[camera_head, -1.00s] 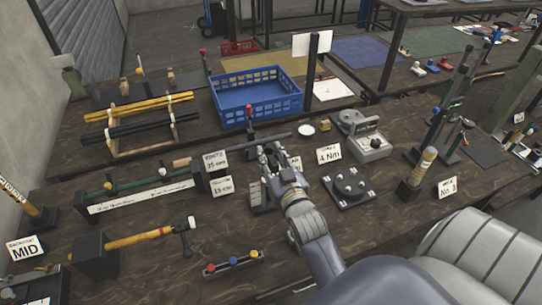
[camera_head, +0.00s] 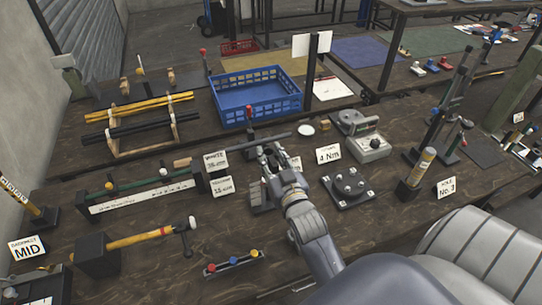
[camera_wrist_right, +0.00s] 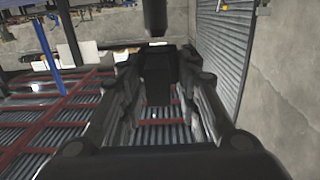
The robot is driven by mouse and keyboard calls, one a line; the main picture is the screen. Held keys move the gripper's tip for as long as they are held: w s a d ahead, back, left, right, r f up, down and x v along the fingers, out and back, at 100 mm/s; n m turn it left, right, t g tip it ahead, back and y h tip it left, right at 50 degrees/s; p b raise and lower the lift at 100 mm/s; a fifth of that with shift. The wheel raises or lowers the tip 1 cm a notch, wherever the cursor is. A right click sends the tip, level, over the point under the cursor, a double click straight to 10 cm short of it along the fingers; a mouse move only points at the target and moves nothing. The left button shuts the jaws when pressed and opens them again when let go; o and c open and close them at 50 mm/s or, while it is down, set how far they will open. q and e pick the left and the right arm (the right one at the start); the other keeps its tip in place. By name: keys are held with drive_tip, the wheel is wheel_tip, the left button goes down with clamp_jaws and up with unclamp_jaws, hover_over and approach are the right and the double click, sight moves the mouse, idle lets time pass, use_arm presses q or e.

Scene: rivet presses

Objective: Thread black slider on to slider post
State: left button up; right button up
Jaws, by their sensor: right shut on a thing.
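My right gripper (camera_head: 268,157) is over the middle of the near bench and shut on a dark thing. In the right wrist view the gripper (camera_wrist_right: 158,75) has a black block (camera_wrist_right: 157,66) between its fingers, which looks like the black slider. In the head view the fingers mostly hide it. Another dark upright piece (camera_wrist_right: 154,18) shows beyond the block in the wrist view. My left gripper is not in view.
A blue crate (camera_head: 257,98) stands behind. Left are a rack of yellow and black rods (camera_head: 140,122), a green gauge bar (camera_head: 145,192) and a hammer (camera_head: 150,237).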

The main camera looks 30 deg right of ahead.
idle(0.8)
drive_tip(key=shift+f+b, duration=2.6)
drive_tip(key=shift+f, duration=1.55)
drive_tip(key=o, duration=0.9)
drive_tip(key=shift+o, duration=0.3)
drive_tip(key=shift+f, duration=0.1)
drive_tip(key=shift+s+f, duration=0.1)
drive_tip(key=shift+s, duration=0.05)
drive_tip(key=shift+s+a, duration=0.15)
drive_tip(key=shift+s, duration=0.2)
drive_tip(key=v, duration=0.6)
drive_tip(key=shift+s+r, duration=0.2)
drive_tip(key=shift+r, duration=0.15)
